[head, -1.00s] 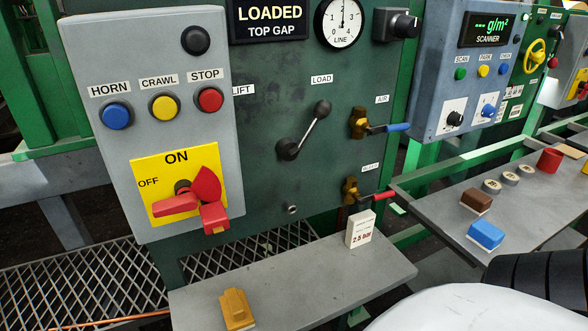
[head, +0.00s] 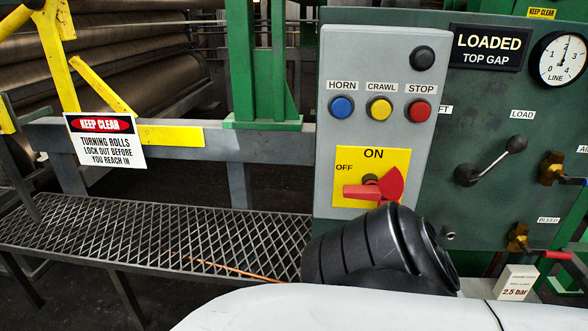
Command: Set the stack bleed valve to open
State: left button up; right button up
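The stack bleed valve (head: 518,238) is a brass valve low on the dark green panel, near the right edge of the head view. Its red lever (head: 553,255) points to the right, roughly level with a slight downward tilt. A BLEED label (head: 548,220) sits just above it. Neither of my grippers is in view. A black ribbed part of my arm rises at the bottom centre, left of the valve and apart from it in the picture. It hides the lower part of the grey control box.
The control box (head: 332,120) carries HORN, CRAWL and STOP buttons and a red rotary switch (head: 375,188). A LOAD lever (head: 492,162) and AIR valve (head: 550,168) are nearby. A white 2.5 bar card (head: 515,283) stands below the bleed valve. Rolls and a KEEP CLEAR sign (head: 105,140) are left.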

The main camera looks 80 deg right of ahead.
aim_at(528, 252)
jog(key=u, duration=0.05)
jog(key=k, duration=2.9)
jog(key=z, duration=0.15)
